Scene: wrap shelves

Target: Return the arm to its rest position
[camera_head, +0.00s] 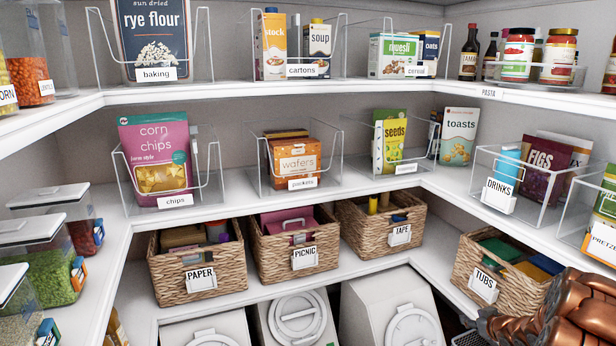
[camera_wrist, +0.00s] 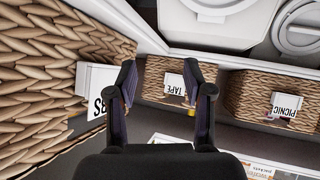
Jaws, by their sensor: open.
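My gripper (camera_wrist: 164,92) shows in the wrist view with its two dark fingers spread apart and nothing between them. In the head view my copper-coloured arm is at the lower right corner, in front of the TUBS basket (camera_head: 491,276). In the wrist view the picture is upside down. The large wicker basket on the left (camera_wrist: 40,75) is close to my gripper, and its white label is partly hidden by a finger. The TAPE basket (camera_wrist: 155,82) shows beyond the fingers.
The PICNIC basket (camera_head: 291,240), PAPER basket (camera_head: 197,265) and TAPE basket (camera_head: 380,220) stand on the lower shelf. Clear bins, such as the DRINKS bin (camera_head: 530,200), line the shelf above the TUBS basket. White lidded bins (camera_head: 390,305) stand below. Lidded containers (camera_head: 45,245) are at left.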

